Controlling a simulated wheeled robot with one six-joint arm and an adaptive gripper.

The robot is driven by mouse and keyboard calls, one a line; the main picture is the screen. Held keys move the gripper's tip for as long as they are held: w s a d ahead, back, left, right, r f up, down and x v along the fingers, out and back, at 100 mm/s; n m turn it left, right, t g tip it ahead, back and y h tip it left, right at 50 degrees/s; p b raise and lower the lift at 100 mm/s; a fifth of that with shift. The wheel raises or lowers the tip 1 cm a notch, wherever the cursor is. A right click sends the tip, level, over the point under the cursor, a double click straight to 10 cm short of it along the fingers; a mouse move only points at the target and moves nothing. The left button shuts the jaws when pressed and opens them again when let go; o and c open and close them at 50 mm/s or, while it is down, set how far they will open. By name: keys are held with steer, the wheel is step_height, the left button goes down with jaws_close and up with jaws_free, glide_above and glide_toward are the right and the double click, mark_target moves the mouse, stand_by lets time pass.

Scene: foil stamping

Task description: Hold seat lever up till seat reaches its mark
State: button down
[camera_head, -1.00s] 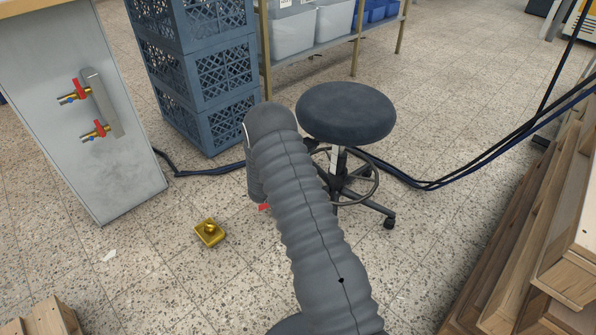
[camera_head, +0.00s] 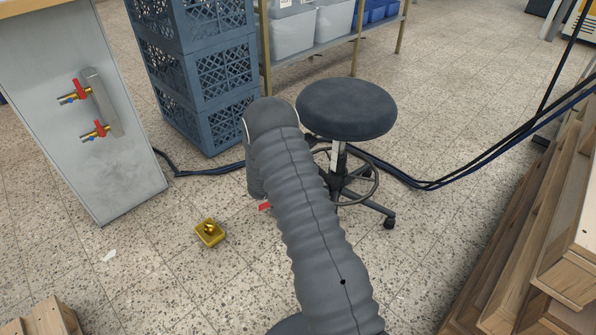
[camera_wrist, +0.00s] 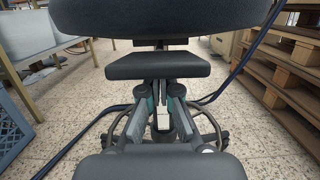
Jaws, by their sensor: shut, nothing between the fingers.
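The stool's round dark seat (camera_head: 346,108) stands at the centre right in the head view, on a post with a white strip (camera_head: 334,156). In the wrist view the seat's dark underside (camera_wrist: 160,14) fills the top. My gripper (camera_wrist: 161,95) is shut and empty beneath the seat, its fingers pointing away from the camera. I cannot make out the lever clearly or tell whether the fingers touch it. In the head view my arm hides the gripper and the left part of the stool's base.
The foot ring (camera_head: 362,180) circles the post below the seat. Blue crates (camera_head: 215,90) are stacked behind left. Dark cables (camera_head: 425,187) run across the floor behind the stool. Wooden pallets (camera_head: 530,230) stand at the right. A small yellow object (camera_head: 209,232) lies on the floor.

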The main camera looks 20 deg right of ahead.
steer(key=shift+r, duration=2.95)
stand_by(0.4)
steer(key=shift+f, duration=0.1)
step_height(320, 180, down, 5)
steer(key=b, duration=0.4)
glide_toward(311, 129)
steer(key=a+f, duration=0.1)
steer(key=s+a+f, duration=0.1)
steer(key=f, duration=0.1)
steer(key=shift+s+a, duration=0.1)
steer(key=shift+a, duration=0.25)
stand_by(0.6)
stand_by(0.3)
